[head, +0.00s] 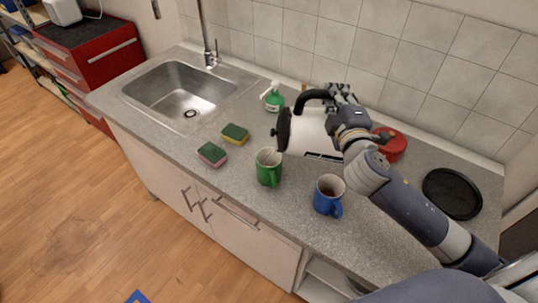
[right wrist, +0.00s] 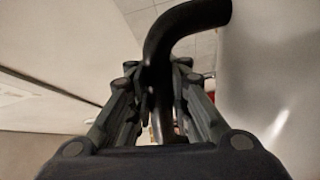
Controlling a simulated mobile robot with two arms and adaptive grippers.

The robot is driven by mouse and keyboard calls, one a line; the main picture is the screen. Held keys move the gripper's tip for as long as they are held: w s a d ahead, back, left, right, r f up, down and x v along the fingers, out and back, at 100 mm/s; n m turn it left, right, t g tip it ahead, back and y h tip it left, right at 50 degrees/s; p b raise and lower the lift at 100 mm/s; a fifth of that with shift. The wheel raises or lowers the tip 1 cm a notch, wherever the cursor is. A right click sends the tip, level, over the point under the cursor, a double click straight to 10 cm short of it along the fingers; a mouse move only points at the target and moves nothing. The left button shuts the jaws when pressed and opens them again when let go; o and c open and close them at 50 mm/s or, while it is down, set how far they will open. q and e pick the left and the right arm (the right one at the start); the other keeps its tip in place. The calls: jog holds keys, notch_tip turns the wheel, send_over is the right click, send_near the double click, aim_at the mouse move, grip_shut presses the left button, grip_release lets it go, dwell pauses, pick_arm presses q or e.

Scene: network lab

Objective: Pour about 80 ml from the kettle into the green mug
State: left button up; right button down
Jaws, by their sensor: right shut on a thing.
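The kettle (head: 308,132) is white with a black handle and a dark lid. In the head view it is tipped over to the left, above and just right of the green mug. My right gripper (head: 342,96) is shut on the kettle's black handle, which also shows between the fingers in the right wrist view (right wrist: 160,75). The green mug (head: 268,170) stands upright on the counter, with its handle toward the front. I cannot make out any stream of water or the level in the mug. My left gripper is not in view.
A blue mug (head: 328,196) stands right of the green mug. A red pot (head: 391,146) and a black round plate (head: 452,194) are to the right.

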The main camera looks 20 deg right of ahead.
jog(key=shift+w+a+r+p, duration=0.1)
jog(key=shift+a+r+p, duration=0.3)
jog(key=shift+r, duration=0.1)
dwell(1.5)
jog(key=shift+d+f+b, duration=0.2)
jog(key=shift+f+b, duration=0.1)
jog(key=d+f+m+b, duration=0.1)
jog(key=d+b, duration=0.1)
jog(key=s+d+f+m+b, duration=0.1)
jog(key=d+f+b, duration=0.1)
jog(key=shift+f, duration=0.1)
jog(key=shift+d+f, duration=0.1)
jog(key=shift+d, duration=0.15)
jog(key=shift+s+d+f+m+b, duration=0.15)
jog(key=shift+f+m+b, duration=0.15)
jog(key=shift+m+b, duration=0.15)
jog(key=shift+d+r, duration=0.25)
jog(key=shift+r, duration=0.05)
jog(key=shift+d+m, duration=0.35)
jog(key=shift+a, duration=0.1)
